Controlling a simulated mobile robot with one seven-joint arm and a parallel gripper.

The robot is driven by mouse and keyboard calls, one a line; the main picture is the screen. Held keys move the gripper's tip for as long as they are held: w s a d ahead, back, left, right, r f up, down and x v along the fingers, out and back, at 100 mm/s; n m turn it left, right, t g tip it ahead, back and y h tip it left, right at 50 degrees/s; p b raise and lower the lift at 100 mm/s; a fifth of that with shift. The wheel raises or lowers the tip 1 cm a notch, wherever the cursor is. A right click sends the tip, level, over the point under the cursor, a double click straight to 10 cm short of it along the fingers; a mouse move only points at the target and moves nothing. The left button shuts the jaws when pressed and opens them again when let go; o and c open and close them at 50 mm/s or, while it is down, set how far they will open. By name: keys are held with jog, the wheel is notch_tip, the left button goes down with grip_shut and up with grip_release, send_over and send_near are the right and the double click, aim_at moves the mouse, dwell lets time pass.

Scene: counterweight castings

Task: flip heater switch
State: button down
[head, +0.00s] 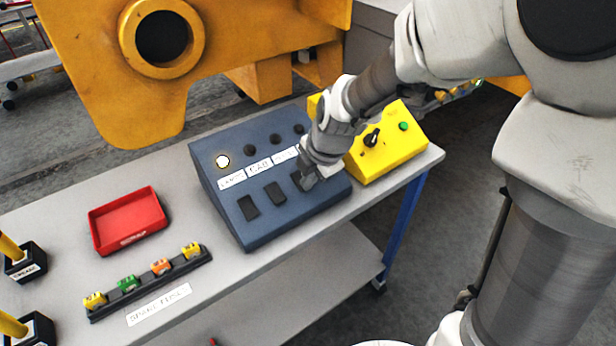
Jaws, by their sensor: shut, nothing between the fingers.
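A blue-grey switch panel (230,206) with a sloped face sits on the grey bench. Its upper row has a lit white lamp (222,161) at the left and several dark lamps. Below are white labels; the left one seems to read "LAMPS" and the middle one (260,167) "CAB". The right label is partly covered by my arm. Two dark rocker switches, left (249,207) and middle (275,193), show in the lower row. My gripper (306,184) is shut at the right rocker switch, which it largely hides. I cannot tell whether it touches or which label says heater.
A yellow box (388,158) with a black knob and green button stands right of the panel. A red tray (128,220) and a rack of fuses (150,284) lie to the left. A large yellow casting (95,60) stands behind the bench.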

dwell(0.3)
jog(key=shift+r+p, duration=0.65)
jog(key=shift+r, duration=0.05)
jog(key=shift+r, duration=0.15)
